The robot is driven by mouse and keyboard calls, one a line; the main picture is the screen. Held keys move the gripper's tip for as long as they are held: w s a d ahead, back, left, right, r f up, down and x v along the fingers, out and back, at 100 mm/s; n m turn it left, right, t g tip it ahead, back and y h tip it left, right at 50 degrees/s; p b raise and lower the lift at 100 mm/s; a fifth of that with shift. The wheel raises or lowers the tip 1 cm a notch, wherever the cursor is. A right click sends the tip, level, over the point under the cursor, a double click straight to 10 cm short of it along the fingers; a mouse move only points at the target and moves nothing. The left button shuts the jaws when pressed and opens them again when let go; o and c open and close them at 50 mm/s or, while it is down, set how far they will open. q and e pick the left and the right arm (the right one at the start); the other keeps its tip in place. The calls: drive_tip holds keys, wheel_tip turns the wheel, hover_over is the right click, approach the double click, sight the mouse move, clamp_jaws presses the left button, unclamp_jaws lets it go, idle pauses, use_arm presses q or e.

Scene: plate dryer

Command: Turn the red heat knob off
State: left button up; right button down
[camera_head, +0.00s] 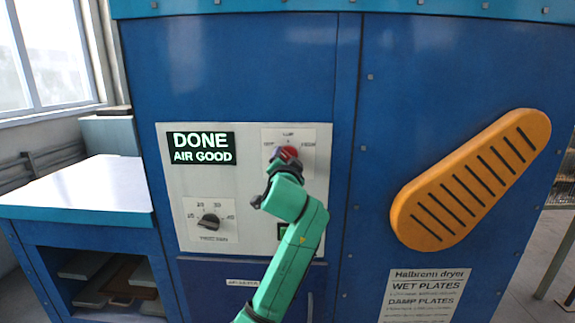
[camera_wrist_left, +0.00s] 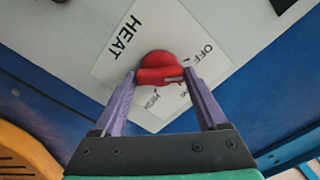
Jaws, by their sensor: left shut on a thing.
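The red heat knob (camera_head: 291,152) is on a white label plate on the blue machine's front panel. In the left wrist view the red knob (camera_wrist_left: 158,66) has a raised bar with a pale mark at its right end. OFF is printed to its upper right, HEAT to its left and HIGH below. Another small label is partly hidden, and I cannot tell the exact setting. My left gripper (camera_head: 284,162) is shut on the knob; in the wrist view its purple fingers (camera_wrist_left: 160,78) touch either end of the bar. My right gripper is not in view.
A display (camera_head: 201,148) reads DONE, AIR GOOD. A black dial (camera_head: 209,221) sits below it. An orange slotted handle-like part (camera_head: 470,180) sticks out at the right. A white-topped bench (camera_head: 85,186) stands at the left. My left arm covers the panel's lower right.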

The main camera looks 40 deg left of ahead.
use_arm(q)
drive_tip(key=shift+r+n+b, duration=0.2)
drive_tip(key=shift+n+b, duration=0.1)
drive_tip(key=shift+n, duration=0.9)
drive_tip(key=shift+r, duration=0.1)
drive_tip(key=o, duration=1.3)
drive_tip(key=shift+w+f, duration=0.1)
drive_tip(key=shift+f, duration=0.1)
drive_tip(key=shift+s+d+f, duration=0.1)
drive_tip(key=shift+s+d, duration=0.1)
drive_tip(key=shift+s, duration=0.1)
drive_tip(key=b+v, duration=0.4)
drive_tip(key=v, duration=1)
